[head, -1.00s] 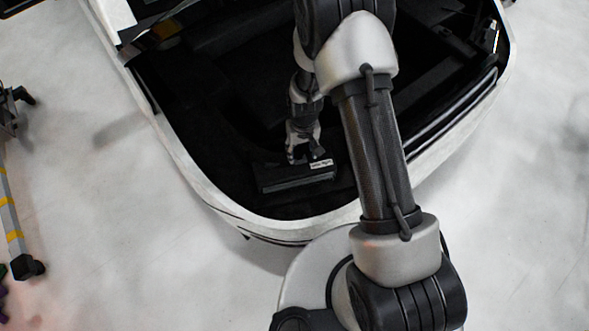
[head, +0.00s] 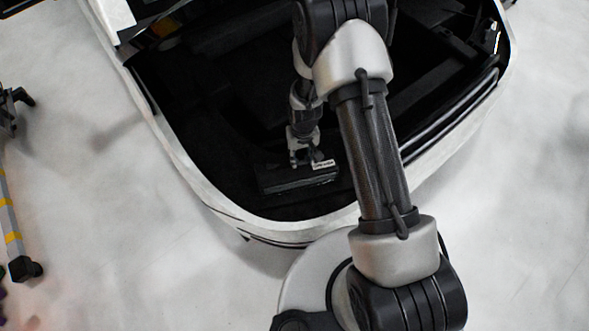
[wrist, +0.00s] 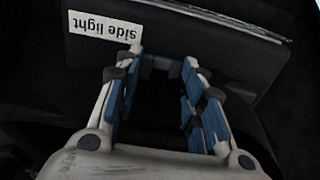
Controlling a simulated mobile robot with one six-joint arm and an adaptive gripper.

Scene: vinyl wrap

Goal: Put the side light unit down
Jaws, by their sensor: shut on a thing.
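The side light unit is a dark, box-like part (head: 298,182) with a white label, low inside the front of the car's open bay in the head view. In the wrist view the unit (wrist: 215,48) fills the top, and its label reads "side light" upside down. My gripper (head: 306,160) is directly at the unit's far side near the label. In the wrist view its blue-padded fingers (wrist: 163,62) are on either side of a small dark piece of the unit. Whether the unit's underside touches the bay floor is hidden.
The white car body rim (head: 190,172) curves around the dark bay on the left and front. A stand with yellow bands (head: 10,225) is at the far left. The pale floor (head: 100,250) is clear between them.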

